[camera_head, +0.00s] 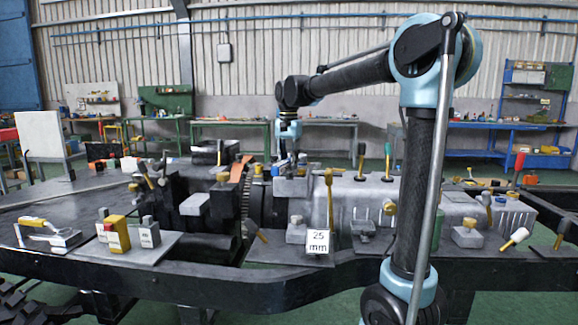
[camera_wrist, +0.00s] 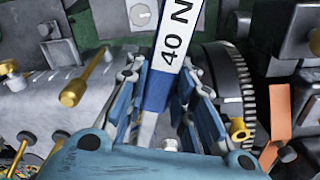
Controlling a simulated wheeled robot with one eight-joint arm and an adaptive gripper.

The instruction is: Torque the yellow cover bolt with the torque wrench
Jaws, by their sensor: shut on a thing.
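My gripper (camera_wrist: 163,88) is shut on a blue and white tool with a "40 N" label, which looks like the torque wrench (camera_wrist: 180,45). The tool stands between the two fingers and runs out of the top of the wrist view; its working end is not clear. In the head view my gripper (camera_head: 288,138) hangs over the middle of the chassis, and the held tool is hard to make out. Brass-yellow bolt-like parts show left (camera_wrist: 88,78) and right (camera_wrist: 238,130) of the gripper in the wrist view. I cannot tell which is the yellow cover bolt.
A toothed gear (camera_wrist: 230,85) and an orange strip (camera_wrist: 278,118) lie close right of the gripper. A "25 mm" sign (camera_head: 318,241) stands at the chassis front. Yellow and grey blocks (camera_head: 117,233) and a yellow-handled tool (camera_head: 45,228) sit at left. Upright handles crowd the right.

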